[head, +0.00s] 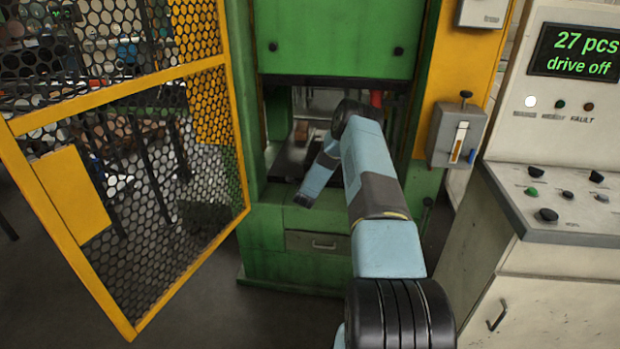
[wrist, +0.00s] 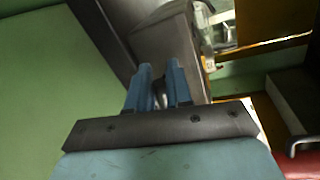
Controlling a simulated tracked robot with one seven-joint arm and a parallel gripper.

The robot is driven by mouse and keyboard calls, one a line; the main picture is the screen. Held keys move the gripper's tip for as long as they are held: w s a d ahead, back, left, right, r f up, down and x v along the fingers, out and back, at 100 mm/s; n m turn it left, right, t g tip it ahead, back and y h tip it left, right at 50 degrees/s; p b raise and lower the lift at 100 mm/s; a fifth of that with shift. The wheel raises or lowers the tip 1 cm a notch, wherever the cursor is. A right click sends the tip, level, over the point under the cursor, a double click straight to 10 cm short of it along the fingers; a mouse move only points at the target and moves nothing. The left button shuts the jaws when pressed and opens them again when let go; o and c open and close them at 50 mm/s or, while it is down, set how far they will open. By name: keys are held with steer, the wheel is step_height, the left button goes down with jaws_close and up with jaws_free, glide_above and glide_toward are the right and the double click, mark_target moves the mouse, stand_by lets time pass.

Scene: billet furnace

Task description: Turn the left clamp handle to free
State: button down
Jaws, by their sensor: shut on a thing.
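In the wrist view, my gripper (wrist: 158,75) has its two blue fingers closed around a small dark, rounded metal piece (wrist: 160,95), which looks like the left clamp handle. Most of that piece is hidden between the fingers, so its turned position cannot be told. The fingers point toward a grey metal block (wrist: 170,40) inside the machine. In the head view, my arm reaches into the opening of the green press (head: 340,40), and the arm hides the fingertips and the clamp.
A yellow mesh guard door (head: 120,322) stands open at the left. A switch box (head: 440,140) hangs on the yellow post.

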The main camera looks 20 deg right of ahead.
steer(key=shift+w+a+f+n, duration=0.2)
steer(key=shift+a+n, duration=0.15)
steer(key=shift+n, duration=0.65)
steer(key=shift+s+f, duration=0.1)
steer(key=c, duration=1.3)
jaws_free()
steer(key=shift+d, duration=0.1)
steer(key=shift+c, duration=0.2)
steer(key=shift+o, duration=0.5)
steer(key=shift+d, duration=0.1)
steer(key=v, duration=1.3)
steer(key=shift+s+a, duration=0.2)
steer(key=shift+a, duration=0.25)
